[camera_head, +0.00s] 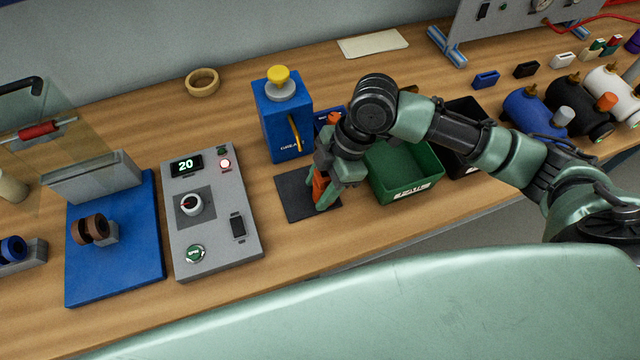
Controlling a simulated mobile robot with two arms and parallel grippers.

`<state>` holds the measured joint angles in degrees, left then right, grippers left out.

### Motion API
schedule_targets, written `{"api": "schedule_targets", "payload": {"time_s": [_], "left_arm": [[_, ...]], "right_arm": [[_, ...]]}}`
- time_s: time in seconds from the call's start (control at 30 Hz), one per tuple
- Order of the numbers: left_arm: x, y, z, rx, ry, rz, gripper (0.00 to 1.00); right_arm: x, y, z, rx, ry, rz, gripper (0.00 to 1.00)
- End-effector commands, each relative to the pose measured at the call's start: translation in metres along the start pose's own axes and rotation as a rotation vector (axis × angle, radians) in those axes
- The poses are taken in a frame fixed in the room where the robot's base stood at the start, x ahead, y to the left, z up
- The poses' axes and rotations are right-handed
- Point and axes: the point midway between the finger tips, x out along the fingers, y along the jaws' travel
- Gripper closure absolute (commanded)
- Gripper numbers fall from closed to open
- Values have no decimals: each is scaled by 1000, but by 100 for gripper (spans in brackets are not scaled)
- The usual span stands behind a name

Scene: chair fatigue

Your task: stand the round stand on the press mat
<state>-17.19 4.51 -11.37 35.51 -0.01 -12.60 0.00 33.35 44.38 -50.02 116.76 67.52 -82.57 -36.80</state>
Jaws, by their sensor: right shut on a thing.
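My right gripper (326,186) points down over the right part of a dark square mat (292,197), which lies in front of a blue box with a yellow knob. It is shut on an orange-red thing (319,184), mostly hidden by the fingers. I cannot tell whether this thing is the round stand, or whether it touches the mat. A tan ring (202,93) lies at the back of the bench. My left gripper is not in view.
The blue box (280,135) stands just behind the mat. A green bin (400,188) is close on its right. A grey control panel (217,250) is on its left, then a blue plate (125,270) with brown wheels (90,230). The bench front below the mat is clear.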

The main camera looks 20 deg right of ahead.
Motion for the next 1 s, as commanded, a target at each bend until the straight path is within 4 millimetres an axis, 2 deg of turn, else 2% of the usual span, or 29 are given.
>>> {"api": "schedule_targets", "payload": {"time_s": [0.17,0.2,0.27,0.67,0.77,1.0], "left_arm": [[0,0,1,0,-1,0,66],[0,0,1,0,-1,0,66],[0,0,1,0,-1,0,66],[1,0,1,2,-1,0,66],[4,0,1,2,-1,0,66],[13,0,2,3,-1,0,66]], "right_arm": [[1,0,0,0,2,2,100],[2,0,1,0,0,0,47],[2,0,1,0,0,0,34],[-4,1,0,0,-1,2,34],[-18,2,0,0,-1,6,34],[-69,2,1,0,-2,7,34]]}}
